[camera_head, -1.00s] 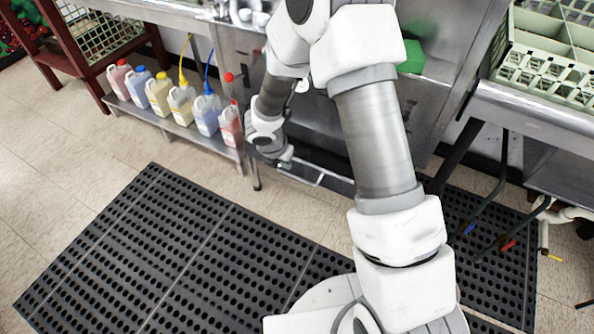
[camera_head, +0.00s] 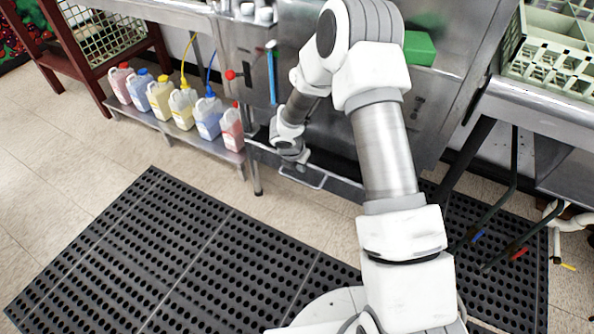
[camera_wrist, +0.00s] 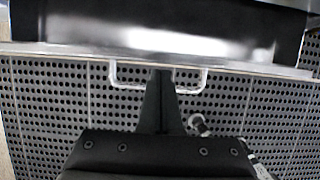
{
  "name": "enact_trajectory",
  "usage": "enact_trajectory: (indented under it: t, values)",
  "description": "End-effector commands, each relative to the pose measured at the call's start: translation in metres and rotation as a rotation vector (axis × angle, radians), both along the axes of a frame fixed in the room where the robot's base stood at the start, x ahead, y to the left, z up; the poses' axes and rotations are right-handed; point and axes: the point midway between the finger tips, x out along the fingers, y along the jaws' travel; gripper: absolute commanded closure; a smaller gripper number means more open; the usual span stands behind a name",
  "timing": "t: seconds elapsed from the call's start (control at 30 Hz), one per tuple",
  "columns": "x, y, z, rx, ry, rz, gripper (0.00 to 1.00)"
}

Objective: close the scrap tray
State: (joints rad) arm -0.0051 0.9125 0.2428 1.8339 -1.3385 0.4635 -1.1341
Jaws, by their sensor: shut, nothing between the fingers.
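The scrap tray (camera_head: 345,186) is a dark, shallow metal drawer low under the steel machine. It stands out partly, with a pale bar handle (camera_head: 312,180) on its front. In the wrist view the tray's front rim (camera_wrist: 60,50) crosses the picture, with the handle (camera_wrist: 128,86) below it. My gripper (camera_head: 300,165) is at the tray front, pointing down. In the wrist view its dark fingers (camera_wrist: 160,74) are shut and empty, overlapping the middle of the handle and reaching up to the rim. I cannot tell whether they touch either. My arm hides part of the tray in the head view.
Several jugs (camera_head: 160,97) stand on a low shelf (camera_head: 150,122) to the left. A perforated black mat (camera_head: 190,250) covers the floor in front. A green block (camera_head: 419,48) and a rack (camera_head: 550,60) are at the right. Dark bent levers (camera_head: 490,215) stick out below.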

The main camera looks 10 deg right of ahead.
Motion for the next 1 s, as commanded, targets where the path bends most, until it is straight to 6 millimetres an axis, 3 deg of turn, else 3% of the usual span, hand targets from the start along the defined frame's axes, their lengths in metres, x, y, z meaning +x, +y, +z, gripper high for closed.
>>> enact_trajectory:
  t: [0.37, 0.7, 1.0]
  values:
    - [0.002, -0.002, 0.001, -0.001, 0.001, 0.0, 1.0]
    - [0.034, -0.026, 0.004, -0.001, 0.0, -0.004, 1.0]
    - [0.039, -0.03, 0.001, -0.003, -0.002, -0.002, 1.0]
